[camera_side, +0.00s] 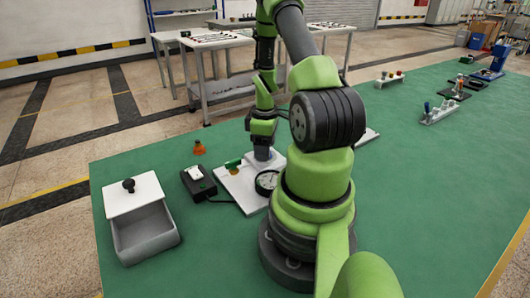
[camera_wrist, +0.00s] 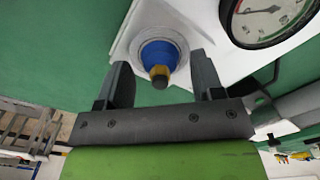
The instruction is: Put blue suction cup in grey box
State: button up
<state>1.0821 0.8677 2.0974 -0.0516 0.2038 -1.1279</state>
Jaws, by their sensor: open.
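The blue suction cup (camera_wrist: 155,52), with a brass fitting and dark tip, shows in the wrist view. It sits in a pale round seat on a white board (camera_wrist: 190,18). My gripper (camera_wrist: 160,72) is open, with one finger on each side of the cup and visible gaps between. In the side view my gripper (camera_side: 262,148) points down over the white board (camera_side: 238,190); I cannot make out the blue cup there. The grey box (camera_side: 146,236) stands at the left of the green table, its front compartment open and empty-looking, with a black-knobbed pale lid (camera_side: 130,195) over its rear part.
A round gauge (camera_side: 266,182) lies at the board's front edge and shows close by in the wrist view (camera_wrist: 268,14). Fixtures stand far right.

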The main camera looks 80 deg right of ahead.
jog(key=c, duration=1)
jog(key=shift+r, duration=0.1)
jog(key=shift+c, duration=0.2)
